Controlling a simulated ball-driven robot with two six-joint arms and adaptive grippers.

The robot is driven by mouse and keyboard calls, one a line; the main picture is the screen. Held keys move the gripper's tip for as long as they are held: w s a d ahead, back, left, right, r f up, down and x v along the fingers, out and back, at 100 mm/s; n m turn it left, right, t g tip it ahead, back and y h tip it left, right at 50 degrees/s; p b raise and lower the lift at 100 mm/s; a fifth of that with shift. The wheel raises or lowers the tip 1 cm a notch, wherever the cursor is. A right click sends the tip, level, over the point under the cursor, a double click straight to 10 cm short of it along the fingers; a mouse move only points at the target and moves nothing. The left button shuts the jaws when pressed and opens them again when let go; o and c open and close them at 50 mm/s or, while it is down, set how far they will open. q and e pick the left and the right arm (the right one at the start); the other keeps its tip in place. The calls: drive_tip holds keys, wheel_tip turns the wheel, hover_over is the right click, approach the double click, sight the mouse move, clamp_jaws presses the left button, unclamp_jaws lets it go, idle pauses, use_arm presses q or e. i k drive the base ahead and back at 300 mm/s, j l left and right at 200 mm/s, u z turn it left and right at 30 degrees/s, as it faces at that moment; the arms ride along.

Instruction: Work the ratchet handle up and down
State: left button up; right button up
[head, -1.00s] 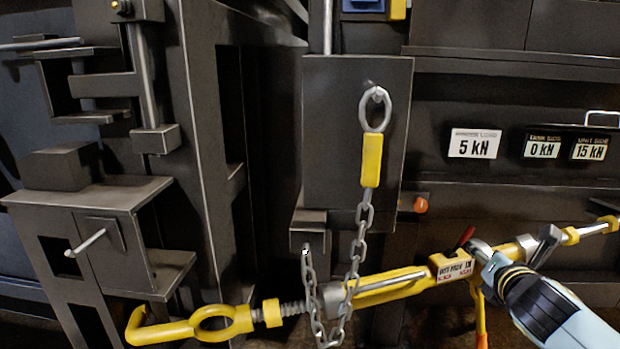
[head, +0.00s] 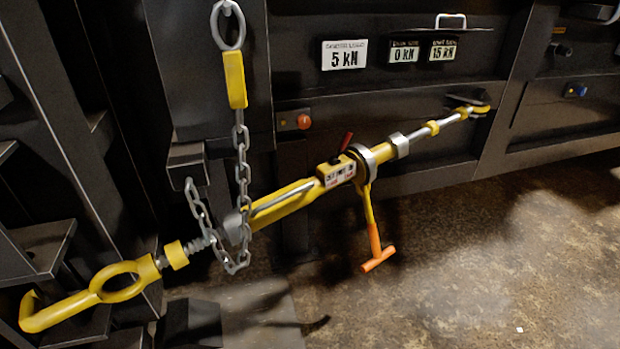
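The yellow ratchet tensioner (head: 285,205) runs slanting from a yellow hook (head: 60,308) at the lower left up to the right, where its far end meets the dark machine wall. Its ratchet handle (head: 372,220) hangs down from the silver ratchet collar and ends in an orange T-grip (head: 378,260). A small red lever (head: 346,142) sticks up from the labelled box on the tensioner's body. Nothing touches the handle. Neither of my grippers is in the head view.
A grey chain (head: 242,180) with a yellow sleeve hangs from a ring and loops around the tensioner. Display plates (head: 344,55) read 5 kN, 0 kN and 15 kN. An orange button (head: 304,122) sits below them. The floor (head: 480,270) at right is open.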

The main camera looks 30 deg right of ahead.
sight(378, 257)
drive_tip(key=z, duration=1.4)
